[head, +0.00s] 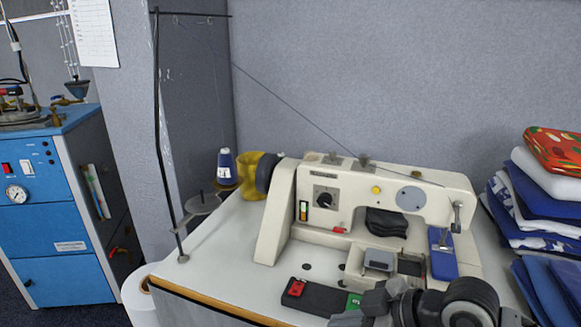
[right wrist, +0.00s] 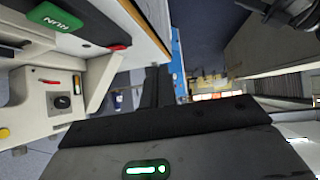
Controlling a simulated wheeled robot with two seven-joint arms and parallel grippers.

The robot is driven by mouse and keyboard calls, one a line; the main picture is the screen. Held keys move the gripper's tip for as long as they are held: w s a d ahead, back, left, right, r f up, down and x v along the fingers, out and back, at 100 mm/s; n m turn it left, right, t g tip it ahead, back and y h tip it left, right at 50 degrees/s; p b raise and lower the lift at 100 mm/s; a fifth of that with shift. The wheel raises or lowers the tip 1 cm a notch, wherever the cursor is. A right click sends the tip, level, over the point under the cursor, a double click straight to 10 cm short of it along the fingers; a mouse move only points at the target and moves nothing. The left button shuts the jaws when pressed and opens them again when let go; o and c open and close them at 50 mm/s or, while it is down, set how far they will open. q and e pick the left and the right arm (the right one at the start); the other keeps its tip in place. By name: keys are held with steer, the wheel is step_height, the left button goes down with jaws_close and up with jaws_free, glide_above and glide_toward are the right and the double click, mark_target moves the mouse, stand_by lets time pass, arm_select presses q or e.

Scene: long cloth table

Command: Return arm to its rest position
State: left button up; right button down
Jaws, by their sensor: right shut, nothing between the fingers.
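My right arm (head: 455,303) comes in at the bottom right of the head view, in front of the sewing machine. In the right wrist view my right gripper (right wrist: 157,88) shows as dark fingers closed together, with nothing between them. The gripper's dark body with a green light fills the bottom of that view. The fingers stand apart from the table edge and the machine. My left gripper is not in view.
A cream sewing machine (head: 385,195) stands on the white table (head: 225,255). A black switch box (head: 318,298) with red and green buttons sits at its front edge. Folded cloths (head: 545,195) are piled at right. A blue cabinet (head: 50,210) stands left. A thread stand (head: 160,130) rises at the table's left.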

steer(key=s+d+f+m+t+h, duration=0.2)
steer(key=s+f+m, duration=0.3)
steer(key=f, duration=0.4)
steer(key=s+d+f+m+t+h, duration=0.3)
steer(key=s+d+f+m, duration=0.1)
steer(key=s+f, duration=0.3)
step_height(320, 180, down, 3)
steer(key=shift+s+d+r+m+h, duration=0.1)
steer(key=shift+s+d+m+h, duration=0.1)
steer(key=shift+m+h, duration=0.3)
